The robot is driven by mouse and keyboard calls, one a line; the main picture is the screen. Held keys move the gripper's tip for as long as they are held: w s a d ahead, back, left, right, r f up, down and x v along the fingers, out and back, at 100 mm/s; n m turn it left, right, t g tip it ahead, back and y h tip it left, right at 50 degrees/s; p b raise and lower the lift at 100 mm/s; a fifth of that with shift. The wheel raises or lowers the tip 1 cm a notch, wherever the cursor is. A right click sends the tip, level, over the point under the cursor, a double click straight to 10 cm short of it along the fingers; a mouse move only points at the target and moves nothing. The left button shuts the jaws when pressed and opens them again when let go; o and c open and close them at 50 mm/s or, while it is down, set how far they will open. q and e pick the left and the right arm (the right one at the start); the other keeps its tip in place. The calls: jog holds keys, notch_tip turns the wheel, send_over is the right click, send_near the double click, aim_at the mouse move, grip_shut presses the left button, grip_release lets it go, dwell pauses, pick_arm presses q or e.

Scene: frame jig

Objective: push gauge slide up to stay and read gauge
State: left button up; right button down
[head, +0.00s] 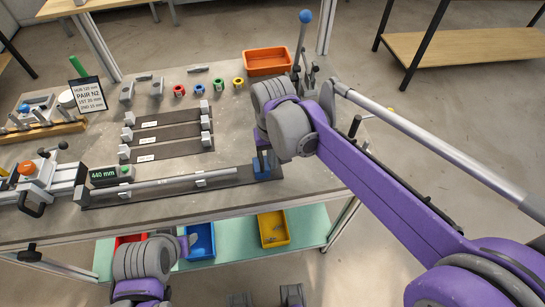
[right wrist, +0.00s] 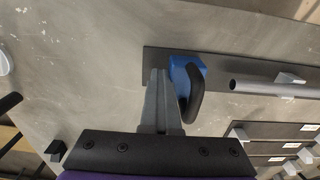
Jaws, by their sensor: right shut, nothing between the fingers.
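The blue gauge slide (head: 262,173) sits at the right end of the dark gauge rail (head: 215,190). It also shows in the right wrist view (right wrist: 184,72), with a black handle. The stay, a grey rod (head: 165,188), lies along the rail on small supports; a gap shows between its end (right wrist: 245,87) and the slide. The green gauge display (head: 103,174) reads 440 mm. My right gripper (head: 261,155) is shut and empty, its fingertips (right wrist: 160,78) beside the slide on the side away from the rod; contact is unclear. My left gripper (head: 190,241) is low, its fingers unclear.
An orange bin (head: 267,61), coloured rings (head: 198,88) and a PAIR N2 sign (head: 87,94) stand farther back. A clamp with an orange knob (head: 27,168) is at left. Blue (head: 200,241) and yellow (head: 273,229) bins sit below.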

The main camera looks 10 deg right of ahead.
aim_at(261, 155)
jog(key=shift+s+a, duration=0.1)
jog(key=shift+a, duration=2.95)
jog(key=shift+d+r+p, duration=0.4)
jog(key=shift+r+p, duration=0.3)
jog(key=shift+r, duration=0.15)
jog(key=shift+d+r+p, duration=0.55)
jog(key=shift+r, duration=0.3)
jog(key=shift+d+r+p, duration=0.5)
jog(key=shift+r+p, duration=0.05)
jog(key=shift+r, duration=0.25)
jog(key=shift+d, duration=0.1)
